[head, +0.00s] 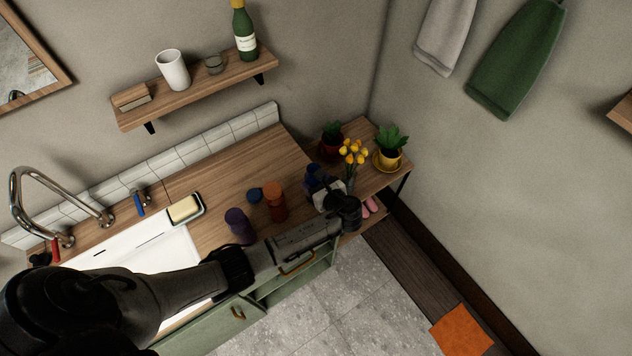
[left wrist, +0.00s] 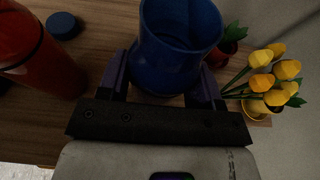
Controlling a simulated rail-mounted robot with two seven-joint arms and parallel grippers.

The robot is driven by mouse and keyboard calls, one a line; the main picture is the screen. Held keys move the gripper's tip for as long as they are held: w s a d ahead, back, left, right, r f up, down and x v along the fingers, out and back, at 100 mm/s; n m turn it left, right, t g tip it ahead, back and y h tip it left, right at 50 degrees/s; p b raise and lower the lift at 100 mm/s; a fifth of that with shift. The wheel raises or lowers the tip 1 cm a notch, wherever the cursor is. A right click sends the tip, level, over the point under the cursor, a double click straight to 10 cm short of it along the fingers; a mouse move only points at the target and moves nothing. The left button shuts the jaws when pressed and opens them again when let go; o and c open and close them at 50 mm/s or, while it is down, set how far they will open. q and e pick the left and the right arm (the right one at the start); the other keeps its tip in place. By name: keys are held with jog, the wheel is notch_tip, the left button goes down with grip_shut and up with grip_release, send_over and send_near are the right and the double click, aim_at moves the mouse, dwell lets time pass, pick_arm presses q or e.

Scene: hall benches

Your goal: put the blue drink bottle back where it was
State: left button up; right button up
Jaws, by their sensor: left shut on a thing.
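The blue drink bottle (left wrist: 168,62) is between the fingers of my left gripper (left wrist: 165,88), which is shut on it. It looks upright, with its open top towards the camera. In the head view, the bottle (head: 314,177) shows only partly behind my left gripper (head: 325,187), near the right end of the wooden counter (head: 235,175). I cannot tell whether its base touches the counter. A round blue lid (head: 254,194) lies on the counter to the left; it also shows in the left wrist view (left wrist: 63,25). My right gripper is not in view.
An orange-red bottle (head: 274,201) and a purple bottle (head: 239,224) stand left of the gripper. Yellow tulips (head: 353,152) and potted plants (head: 390,148) are close on the right. A white sink (head: 135,262) with a soap dish (head: 184,209) is further left. The counter behind the bottles is clear.

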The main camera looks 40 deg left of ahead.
pick_arm(q)
jog(key=o, duration=1.1)
jog(key=shift+f, duration=0.1)
